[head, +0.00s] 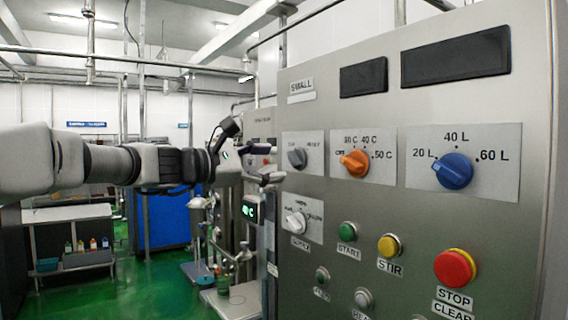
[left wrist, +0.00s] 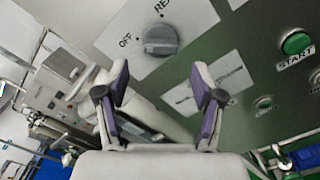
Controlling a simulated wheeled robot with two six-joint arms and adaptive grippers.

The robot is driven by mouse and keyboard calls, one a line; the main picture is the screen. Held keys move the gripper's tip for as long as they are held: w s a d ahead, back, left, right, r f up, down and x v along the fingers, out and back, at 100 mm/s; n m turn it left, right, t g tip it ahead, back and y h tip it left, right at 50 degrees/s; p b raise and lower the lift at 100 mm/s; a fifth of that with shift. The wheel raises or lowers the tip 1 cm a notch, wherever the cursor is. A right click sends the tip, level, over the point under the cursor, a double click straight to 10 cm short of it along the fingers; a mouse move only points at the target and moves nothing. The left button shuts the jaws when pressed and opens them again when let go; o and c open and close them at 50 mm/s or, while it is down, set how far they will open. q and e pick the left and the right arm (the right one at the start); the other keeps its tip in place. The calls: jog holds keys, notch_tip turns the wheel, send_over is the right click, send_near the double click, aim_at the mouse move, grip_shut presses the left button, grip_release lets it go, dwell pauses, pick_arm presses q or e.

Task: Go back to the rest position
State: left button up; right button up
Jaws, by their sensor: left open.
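My left gripper (head: 268,164) reaches in from the left in the head view, in front of the left edge of the steel control panel (head: 405,215). In the left wrist view my left gripper (left wrist: 160,80) has its two purple-lined fingers spread apart with nothing held between them. A grey knob (left wrist: 156,40) on a white plate marked OFF lies beyond the fingertips there. The grey knob (head: 297,157) is just right of the gripper in the head view. I cannot tell the exact gap to the panel. My right gripper is not in view.
The panel carries an orange knob (head: 354,163), a blue knob (head: 453,171), a white knob (head: 295,223) and several push buttons, including a red stop button (head: 455,267). A trolley with bottles (head: 75,235) and a blue cabinet (head: 165,215) stand behind. Green floor shows between them.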

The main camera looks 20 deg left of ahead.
pick_arm(q)
notch_tip(320, 180, down, 38)
jog(key=a+m+g+y, duration=0.2)
jog(key=g+y, duration=0.4)
jog(key=y, duration=0.1)
jog(key=s+a+f+m+g+y, duration=0.1)
jog(key=s+f+g, duration=0.1)
jog(key=s+f, duration=0.35)
jog(key=s+a+f+m+g+y, duration=0.1)
jog(key=s+f+m, duration=0.1)
jog(key=f, duration=0.7)
jog(key=s+f+m+g+y, duration=0.2)
jog(key=s+f+m, duration=0.2)
jog(key=s+f, duration=0.7)
jog(key=s+d+f+m+g, duration=0.1)
jog(key=s+f+m, duration=0.4)
jog(key=s, duration=0.6)
jog(key=s+d+f+m+g, duration=0.2)
jog(key=s+f+m, duration=0.3)
jog(key=s, duration=0.7)
notch_tip(320, 180, down, 2)
jog(key=shift+s+f, duration=0.1)
jog(key=shift+s, duration=0.2)
